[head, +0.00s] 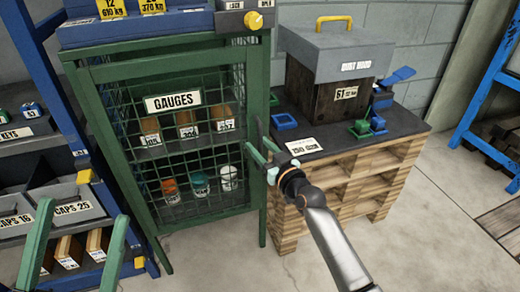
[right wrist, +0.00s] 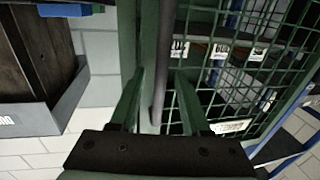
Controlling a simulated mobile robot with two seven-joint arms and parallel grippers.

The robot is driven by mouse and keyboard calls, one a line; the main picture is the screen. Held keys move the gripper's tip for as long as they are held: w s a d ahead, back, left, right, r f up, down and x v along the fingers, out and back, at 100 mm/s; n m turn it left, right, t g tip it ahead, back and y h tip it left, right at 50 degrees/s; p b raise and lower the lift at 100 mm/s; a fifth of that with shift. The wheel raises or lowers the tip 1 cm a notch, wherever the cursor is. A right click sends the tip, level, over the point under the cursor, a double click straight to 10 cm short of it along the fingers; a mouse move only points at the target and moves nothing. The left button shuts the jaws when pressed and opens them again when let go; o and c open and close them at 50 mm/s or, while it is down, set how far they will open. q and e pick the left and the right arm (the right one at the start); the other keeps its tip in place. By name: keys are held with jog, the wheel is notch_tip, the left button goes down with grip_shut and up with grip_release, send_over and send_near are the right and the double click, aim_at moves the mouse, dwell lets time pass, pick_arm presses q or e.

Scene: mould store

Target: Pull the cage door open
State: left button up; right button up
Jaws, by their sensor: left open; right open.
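The cage is a green frame with wire mesh and a white GAUGES sign (head: 173,102) on its front. Its door (head: 205,163) appears shut in the head view. A dark upright bar (right wrist: 160,50), which looks like the door handle, runs along the green door edge in the right wrist view. My right gripper (head: 257,143) is open at the right edge of the door. In the right wrist view its fingers (right wrist: 159,74) stand on either side of the bar, with gaps showing. My left gripper (head: 83,209) is open and empty at the lower left, apart from the cage.
Bottles and brown items stand on shelves behind the mesh. A wooden pallet stack (head: 345,190) right of the cage bears a dark box with a grey lid (head: 335,48). A blue rack with bins (head: 60,210) stands at left. The floor (head: 425,235) at right is clear.

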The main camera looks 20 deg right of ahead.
jog(key=shift+w, duration=0.15)
jog(key=shift+c, duration=0.2)
grip_shut()
dwell(1.2)
